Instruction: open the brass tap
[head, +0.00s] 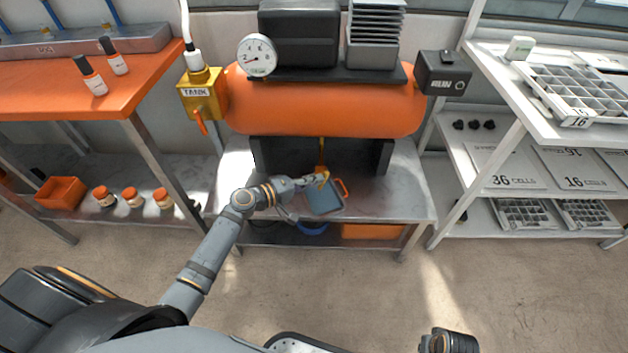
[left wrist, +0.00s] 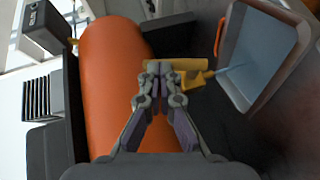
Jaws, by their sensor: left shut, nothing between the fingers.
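The brass tap (head: 321,168) hangs under the middle of the orange tank (head: 290,108). In the left wrist view its yellow body (left wrist: 198,78) and a yellow bar-like handle (left wrist: 188,63) lie just ahead of my fingers. My left gripper (head: 318,181) is shut and empty; its fingertips (left wrist: 160,68) overlap the bar, and I cannot tell whether they touch it. A thin bluish streak (left wrist: 232,69), which looks like water, runs from the tap's end towards a grey container (left wrist: 222,42) with a blue inside. My right gripper is not in view.
The grey container, with an orange handle (head: 342,187), stands on the metal bench (head: 400,200) below the tap. A brass TANK valve (head: 203,95) with an orange lever is at the tank's left. Shelves with trays (head: 570,90) stand at the right; an orange table (head: 60,92) stands at the left.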

